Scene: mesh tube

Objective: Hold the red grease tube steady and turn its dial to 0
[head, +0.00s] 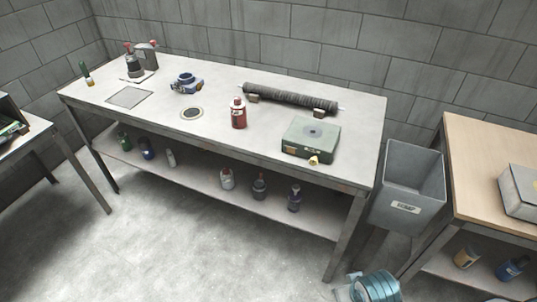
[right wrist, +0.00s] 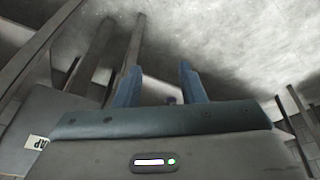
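The red grease tube (head: 239,115) stands upright on the grey workbench (head: 215,140), near its front edge and right of the middle. Its dial and any numbers are too small to make out. In the right wrist view, the two blue fingers of my right gripper (right wrist: 160,85) are apart. Nothing is held between them, and they are away from the tube, with floor and bench legs behind. My left gripper is in neither view.
A green-grey box (head: 311,139) stands right of the tube, a dark roller (head: 290,98) behind, and a ringed disc (head: 192,113) to its left. A grey scrap bin (head: 408,185) stands by the bench's right end. Bottles stand on the shelf below.

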